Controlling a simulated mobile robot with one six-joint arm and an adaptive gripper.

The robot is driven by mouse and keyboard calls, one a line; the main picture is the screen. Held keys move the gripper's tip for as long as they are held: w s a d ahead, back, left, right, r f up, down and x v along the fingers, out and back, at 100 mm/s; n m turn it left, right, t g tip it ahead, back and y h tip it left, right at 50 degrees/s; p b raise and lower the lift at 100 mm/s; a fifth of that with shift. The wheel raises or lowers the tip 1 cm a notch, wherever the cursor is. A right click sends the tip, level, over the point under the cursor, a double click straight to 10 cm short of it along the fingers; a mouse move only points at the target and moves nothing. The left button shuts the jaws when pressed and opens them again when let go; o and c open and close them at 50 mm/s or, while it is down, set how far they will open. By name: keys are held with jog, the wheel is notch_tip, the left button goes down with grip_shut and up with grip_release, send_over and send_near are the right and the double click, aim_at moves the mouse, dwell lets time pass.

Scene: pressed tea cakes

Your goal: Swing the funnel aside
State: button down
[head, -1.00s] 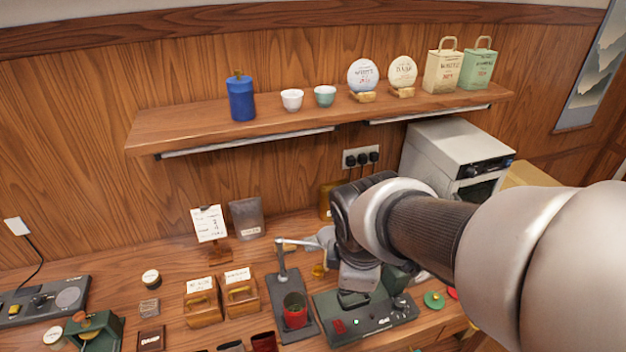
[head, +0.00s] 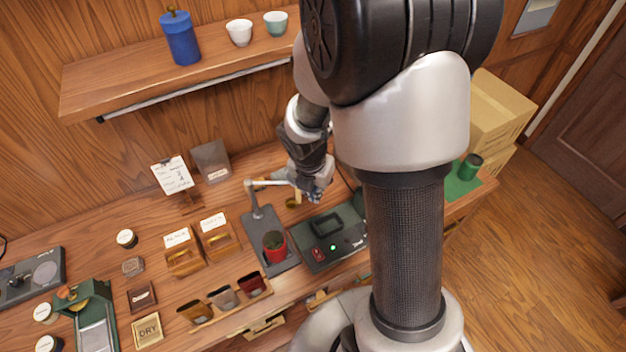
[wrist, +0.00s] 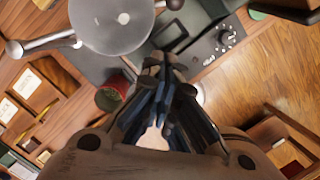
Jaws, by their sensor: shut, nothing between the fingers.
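The grey funnel (wrist: 110,22) shows as a round bowl at the top of the wrist view. Its arm (wrist: 48,42) runs left to a knob. In the head view the swing arm (head: 270,183) reaches right from the post of a dark stand (head: 262,222); the funnel end is largely hidden by my gripper. A red canister (head: 274,248) stands on the stand's base, and it shows below the funnel bowl in the wrist view (wrist: 108,98). My gripper (wrist: 162,62) is shut and empty, beside the funnel; whether they touch I cannot tell.
A green-grey device (head: 328,235) with a lit button stands right of the stand. Wooden boxes (head: 215,238) stand to the left, small trays (head: 222,298) in front. A shelf (head: 130,85) with a blue jar (head: 180,38) and cups is above. My arm hides much of the right side.

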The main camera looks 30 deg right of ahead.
jog(key=w+d+f, duration=0.2)
jog(key=d+f, duration=0.1)
jog(key=shift+w+d+f, duration=0.2)
jog(key=shift+w+f, duration=0.05)
jog(key=shift+w, duration=0.15)
jog(key=shift+r, duration=0.1)
jog(key=w+n+p, duration=0.1)
jog(key=p, duration=0.2)
jog(key=w+d+p, duration=0.1)
jog(key=p, duration=0.2)
jog(key=shift+w+d+n, duration=0.3)
jog(key=shift+w+n, duration=0.1)
jog(key=shift+a, duration=0.1)
